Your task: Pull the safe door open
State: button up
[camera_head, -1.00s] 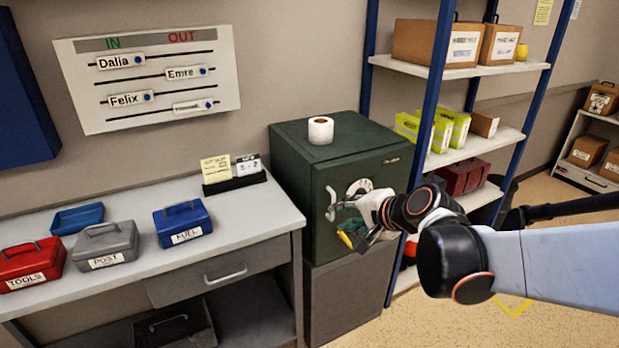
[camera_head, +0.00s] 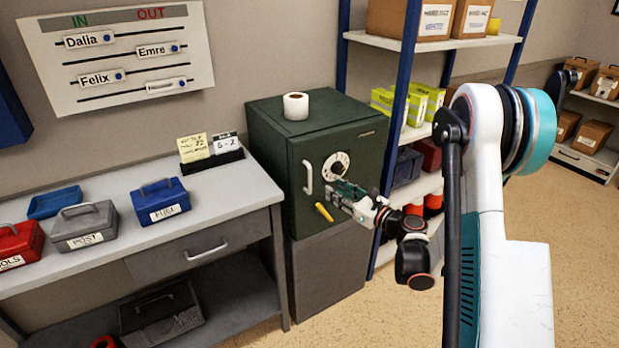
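The dark green safe (camera_head: 270,168) stands on a grey cabinet, and its door (camera_head: 365,150) looks closed. A pale vertical pull handle (camera_head: 308,177) is at the door's left side. A white round dial (camera_head: 337,165) is to the right of the handle. A yellow lever (camera_head: 323,211) sits lower on the door, tilted down to the right. My gripper (camera_head: 335,189) is in front of the door, just below the dial and right of the pull handle, apart from the handle. The frame is too small to tell how far its fingers are spread. It covers part of the door.
A paper roll (camera_head: 296,106) stands on the safe. The desk (camera_head: 110,190) at left carries several boxes and a note holder. A blue-post shelf (camera_head: 425,45) with boxes stands close at the right. Bare floor (camera_head: 310,325) lies in front of the safe.

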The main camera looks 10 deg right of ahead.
jog(key=m, duration=0.1)
jog(key=b, duration=0.3)
send_over(310, 190)
jog(key=shift+w+f+t, duration=0.3)
jog(key=shift+w+f, duration=0.05)
jog(key=shift+f, duration=0.1)
grip_shut()
